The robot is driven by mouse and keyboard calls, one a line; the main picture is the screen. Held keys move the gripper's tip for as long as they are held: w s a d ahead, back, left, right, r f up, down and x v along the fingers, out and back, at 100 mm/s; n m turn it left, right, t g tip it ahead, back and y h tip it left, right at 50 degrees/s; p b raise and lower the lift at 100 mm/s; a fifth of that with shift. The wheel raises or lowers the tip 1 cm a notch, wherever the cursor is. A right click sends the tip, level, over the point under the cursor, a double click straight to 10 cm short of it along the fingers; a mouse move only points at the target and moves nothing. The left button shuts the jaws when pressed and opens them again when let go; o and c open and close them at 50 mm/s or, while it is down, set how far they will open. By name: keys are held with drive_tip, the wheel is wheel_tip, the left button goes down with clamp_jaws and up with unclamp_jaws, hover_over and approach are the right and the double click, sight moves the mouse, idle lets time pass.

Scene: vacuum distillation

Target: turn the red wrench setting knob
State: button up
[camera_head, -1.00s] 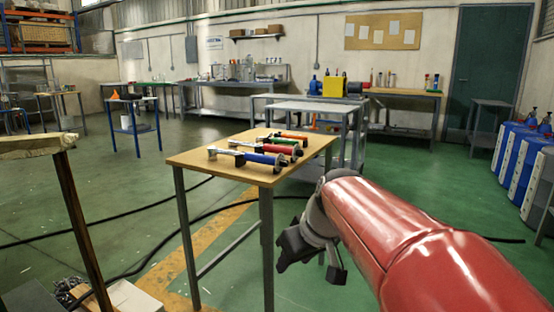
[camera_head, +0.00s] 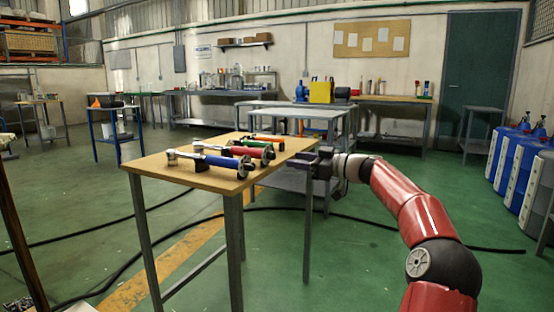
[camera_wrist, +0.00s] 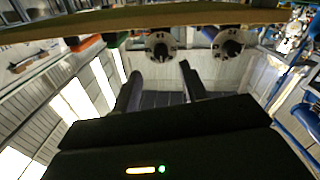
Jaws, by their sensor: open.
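The red wrench (camera_head: 247,152) lies on the wooden table (camera_head: 198,178), its round setting knob (camera_head: 268,154) toward the table's right edge. In the wrist view, this knob (camera_wrist: 158,43) appears to be the left of two grey dials with dark marks, near the table edge at the top. My gripper (camera_head: 312,165) is open and empty, just off the table's right edge, apart from the knob. In the wrist view its fingers (camera_wrist: 161,85) point toward the red wrench's knob, with nothing between them.
The blue wrench (camera_head: 213,160) lies in front of the red one; its knob (camera_wrist: 230,42) also shows in the wrist view. An orange wrench (camera_head: 266,139) and a partly hidden green one (camera_wrist: 116,38) lie behind. Grey metal tables (camera_head: 300,112) stand beyond.

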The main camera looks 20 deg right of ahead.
sight(275, 156)
drive_tip(key=p+x, duration=0.1)
drive_tip(key=x, duration=0.5)
drive_tip(key=shift+f, duration=0.1)
drive_tip(key=shift+c, duration=0.4)
clamp_jaws()
drive_tip(key=shift+a+m, duration=0.1)
drive_tip(key=shift+m, duration=0.2)
drive_tip(key=m, duration=0.3)
drive_tip(key=shift+m+b, duration=0.3)
drive_tip(key=shift+b, duration=0.1)
drive_tip(key=shift+m+p, duration=0.3)
drive_tip(key=shift+m, duration=1.9)
